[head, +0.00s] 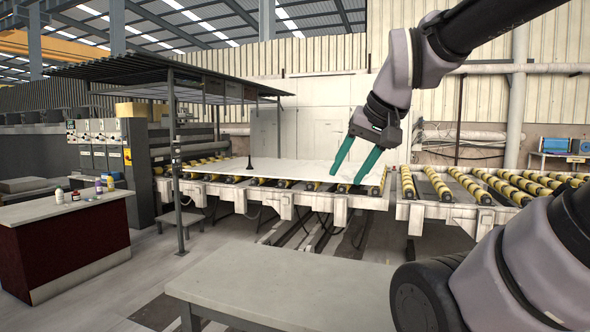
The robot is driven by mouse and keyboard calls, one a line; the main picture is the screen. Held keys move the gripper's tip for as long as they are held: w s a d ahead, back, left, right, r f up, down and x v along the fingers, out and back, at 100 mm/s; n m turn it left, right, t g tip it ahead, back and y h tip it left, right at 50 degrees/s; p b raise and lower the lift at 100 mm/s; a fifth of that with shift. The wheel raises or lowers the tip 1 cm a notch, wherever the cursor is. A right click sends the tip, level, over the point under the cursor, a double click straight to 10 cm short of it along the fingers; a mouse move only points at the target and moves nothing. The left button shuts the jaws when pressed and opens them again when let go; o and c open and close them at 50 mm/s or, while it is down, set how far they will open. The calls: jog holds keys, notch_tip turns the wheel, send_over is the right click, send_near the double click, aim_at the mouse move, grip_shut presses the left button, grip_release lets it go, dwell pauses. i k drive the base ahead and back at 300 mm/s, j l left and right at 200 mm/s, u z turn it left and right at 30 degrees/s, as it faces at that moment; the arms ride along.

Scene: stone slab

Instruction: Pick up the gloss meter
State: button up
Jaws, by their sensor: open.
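I cannot pick out the gloss meter for certain in the head view. Several small items stand on the dark red counter (75,210) at the left, among them a white bottle (59,196) and a small dark item (76,196); they are too small to identify. My gripper (346,178) hangs from the raised arm at centre right, its two teal fingers pointing down and apart, with nothing between them. In the picture it overlaps the right part of the white slab (290,168). It is far from the counter.
The slab lies on a yellow roller conveyor (465,185), with a black upright object (250,164) on it. A bare grey table (290,283) is in front. A dark post (177,160) carries a canopy. Blue-fronted devices (556,145) stand at the far right. Open floor lies between counter and table.

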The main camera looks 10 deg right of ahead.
aim_at(186, 114)
jog(key=i+j+u, duration=0.1)
jog(key=j+u, duration=0.2)
jog(key=j, duration=0.15)
jog(key=i+j+u, duration=0.25)
jog(key=j, duration=0.25)
jog(key=i+j+u, duration=0.5)
jog(key=j, duration=0.2)
jog(key=i+j+u, duration=0.45)
jog(key=i, duration=0.25)
jog(key=i+z, duration=0.25)
jog(key=i, duration=0.3)
jog(key=i+j+z, duration=0.2)
jog(key=i, duration=0.35)
jog(key=i+l+z, duration=0.3)
jog(key=i+z, duration=0.15)
jog(key=i, duration=0.3)
jog(key=i+z, duration=0.5)
jog(key=i, duration=0.25)
jog(key=i+j+z, duration=0.3)
jog(key=i+z, duration=0.15)
jog(key=i, duration=0.3)
jog(key=i+l+z, duration=0.15)
jog(key=i, duration=0.8)
jog(key=i+z, duration=0.15)
jog(key=i, duration=0.85)
